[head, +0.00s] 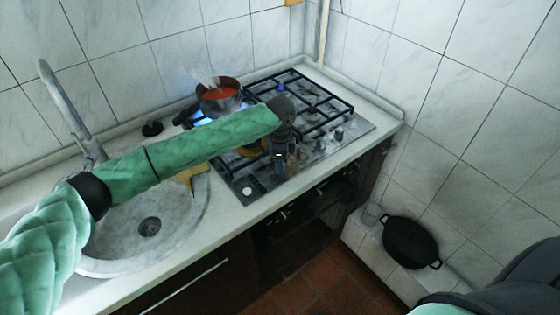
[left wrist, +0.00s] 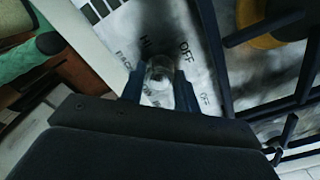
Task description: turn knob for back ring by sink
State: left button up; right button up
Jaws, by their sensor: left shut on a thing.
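The gas hob (head: 352,128) is set in the counter to the right of the sink. Its back ring by the sink carries a pot (head: 219,102) of orange-red food, with blue flame (head: 202,121) under it. My left gripper (head: 279,162) points down over the hob's front control strip. Which ring this knob serves I cannot tell. Other knobs (head: 338,133) stand to its right. My right gripper is out of view.
The round stone sink (head: 190,222) and its tall tap (head: 62,100) lie left, under my left arm. A yellow-brown item (head: 192,176) rests on the sink's edge. A black pan (head: 410,241) sits on the low tiled ledge at right.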

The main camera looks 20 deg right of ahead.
pick_arm(q)
jog(key=shift+m, duration=0.3)
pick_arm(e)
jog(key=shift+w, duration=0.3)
pick_arm(q)
jog(key=o, duration=1)
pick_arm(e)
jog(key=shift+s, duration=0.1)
pick_arm(q)
jog(key=shift+r, duration=0.15)
jog(key=shift+r, duration=0.25)
notch_tip(320, 180, up, 7)
jog(key=shift+r+b, duration=0.1)
jog(key=shift+b, duration=1.15)
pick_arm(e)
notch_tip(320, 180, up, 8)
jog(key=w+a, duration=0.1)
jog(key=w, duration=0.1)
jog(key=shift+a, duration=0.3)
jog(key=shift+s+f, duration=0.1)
